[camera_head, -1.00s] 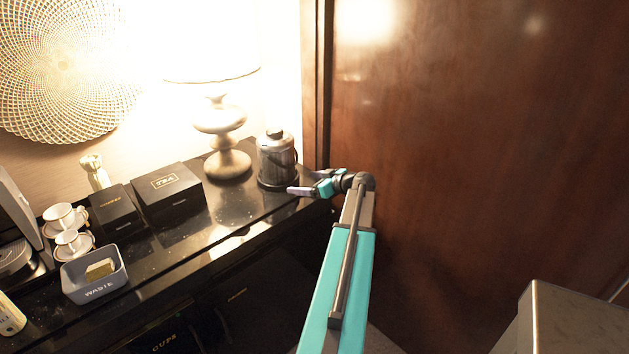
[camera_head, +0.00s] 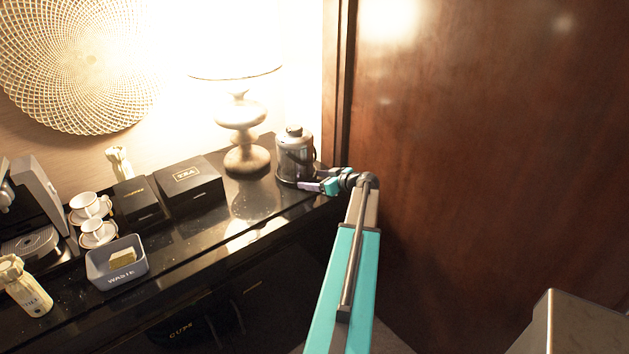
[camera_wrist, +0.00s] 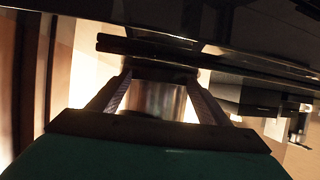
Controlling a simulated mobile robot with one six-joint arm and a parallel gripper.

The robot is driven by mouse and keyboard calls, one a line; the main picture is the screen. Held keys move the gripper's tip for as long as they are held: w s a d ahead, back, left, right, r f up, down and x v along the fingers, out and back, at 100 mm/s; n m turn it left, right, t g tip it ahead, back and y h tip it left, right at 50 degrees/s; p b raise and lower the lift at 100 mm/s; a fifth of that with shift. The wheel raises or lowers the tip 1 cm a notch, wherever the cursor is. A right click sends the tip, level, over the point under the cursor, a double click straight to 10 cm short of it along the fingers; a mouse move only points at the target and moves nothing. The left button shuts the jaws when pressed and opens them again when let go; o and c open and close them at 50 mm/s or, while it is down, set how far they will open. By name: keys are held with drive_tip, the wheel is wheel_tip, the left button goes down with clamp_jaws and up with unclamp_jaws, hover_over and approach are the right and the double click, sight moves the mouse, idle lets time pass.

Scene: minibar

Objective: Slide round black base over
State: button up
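The silver kettle-like pot (camera_head: 295,150) stands upright at the right end of the black counter, on a round black base (camera_head: 287,182). My gripper (camera_head: 314,184) is at the front right of the base, low near the counter top. In the wrist view, my gripper (camera_wrist: 158,80) is open, with the shiny cylinder (camera_wrist: 156,100) of the pot between its two fingers. The dark base (camera_wrist: 150,71) shows just past the fingertips. I cannot tell whether the fingers touch the base.
A lamp (camera_head: 243,140) stands left of the pot. A wooden panel (camera_head: 480,150) rises on the right. Counter in front of the lamp is clear.

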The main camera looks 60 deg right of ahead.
sight(293, 198)
drive_tip(key=c, duration=1.3)
drive_tip(key=shift+f, duration=0.1)
drive_tip(key=shift+a, duration=0.15)
drive_tip(key=shift+w+a+f+b, duration=0.1)
drive_tip(key=shift+w+a+b, duration=0.1)
drive_tip(key=shift+a+b, duration=0.45)
drive_tip(key=shift+w+a+f+b, duration=0.1)
drive_tip(key=shift+w+a+b, duration=0.05)
drive_tip(key=shift+a+b, duration=0.5)
drive_tip(key=shift+w+a+r+b, duration=0.1)
drive_tip(key=shift+w+a+b, duration=0.1)
drive_tip(key=shift+a+b, duration=0.6)
drive_tip(key=shift+w+a+b, duration=0.2)
drive_tip(key=shift+a+b, duration=0.15)
drive_tip(key=shift+a, duration=0.75)
drive_tip(key=shift+w+a+b, duration=0.3)
drive_tip(key=shift+a+b, duration=0.2)
drive_tip(key=shift+a, duration=0.4)
drive_tip(key=shift+w+a+b, duration=0.25)
drive_tip(key=shift+a+b, duration=0.25)
drive_tip(key=shift+a, duration=0.35)
drive_tip(key=o, duration=1.3)
drive_tip(key=shift+d+r, duration=0.1)
